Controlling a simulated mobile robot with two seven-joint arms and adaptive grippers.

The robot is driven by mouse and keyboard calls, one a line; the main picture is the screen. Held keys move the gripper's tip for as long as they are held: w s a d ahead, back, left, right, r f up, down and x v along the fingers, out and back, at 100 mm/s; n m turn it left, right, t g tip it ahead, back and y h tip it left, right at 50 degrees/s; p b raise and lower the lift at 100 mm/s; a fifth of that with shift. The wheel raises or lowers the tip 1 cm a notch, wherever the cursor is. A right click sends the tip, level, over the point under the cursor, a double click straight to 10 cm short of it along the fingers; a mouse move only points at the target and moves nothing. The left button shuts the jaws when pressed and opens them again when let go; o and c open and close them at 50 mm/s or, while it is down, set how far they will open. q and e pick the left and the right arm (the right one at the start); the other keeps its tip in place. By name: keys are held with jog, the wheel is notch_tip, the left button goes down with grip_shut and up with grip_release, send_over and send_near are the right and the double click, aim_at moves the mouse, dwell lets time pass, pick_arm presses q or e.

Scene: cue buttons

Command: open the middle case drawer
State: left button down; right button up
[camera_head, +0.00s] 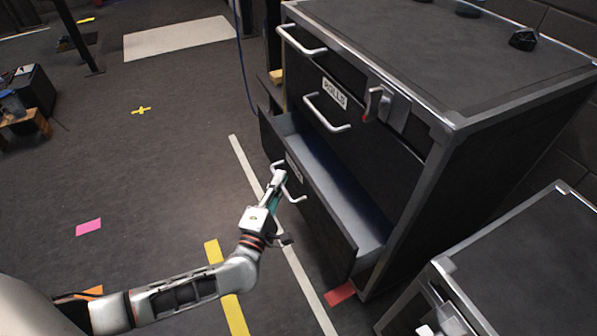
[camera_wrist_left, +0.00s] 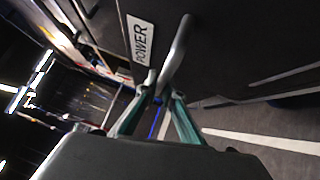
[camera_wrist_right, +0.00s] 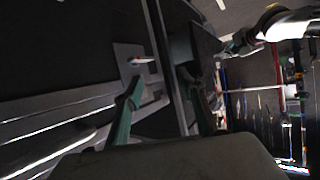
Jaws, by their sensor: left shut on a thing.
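The dark case (camera_head: 480,150) stands at the right with drawers one above another. The lowest drawer in sight (camera_head: 325,215) is pulled out, its grey inside showing. Its label reads POWER in the left wrist view (camera_wrist_left: 141,40). My left gripper (camera_head: 279,178) is shut on this drawer's pale bar handle (camera_wrist_left: 180,48). The drawer above, with its own label (camera_head: 335,92) and handle (camera_head: 327,113), is closed. The top handle (camera_head: 300,40) sits above that. My right gripper (camera_wrist_right: 163,88) is open with nothing between its fingers; it is out of the head view.
A red-handled latch (camera_head: 375,103) is on the case front. A second dark case (camera_head: 530,260) stands at the lower right. Black knobs (camera_head: 523,38) sit on the case top. The floor at the left is open, with yellow tape (camera_head: 226,285) and a pink patch (camera_head: 88,227).

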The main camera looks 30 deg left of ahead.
pick_arm(q)
jog(key=s+a+p, duration=0.2)
jog(key=s+a, duration=1.3)
jog(key=s, duration=0.4)
pick_arm(e)
jog(key=f, duration=0.1)
jog(key=s+d, duration=0.1)
jog(key=f, duration=0.1)
jog(key=shift+s+d+f+n+g+h, duration=0.25)
jog(key=shift+s+f+n+g+h, duration=0.05)
jog(key=shift+s+g, duration=0.1)
pick_arm(q)
jog(key=shift+s, duration=0.1)
pick_arm(e)
jog(key=shift+w, duration=0.1)
pick_arm(q)
jog(key=c, duration=2.2)
grip_release()
pick_arm(e)
jog(key=shift+w+a+r, duration=0.1)
jog(key=shift+r, duration=0.05)
pick_arm(q)
jog(key=shift+o, duration=0.2)
jog(key=s+d+f, duration=0.1)
jog(key=s, duration=1)
jog(key=shift+s+d+f, duration=0.3)
jog(key=shift+s+f, duration=0.05)
jog(key=shift+s, duration=0.05)
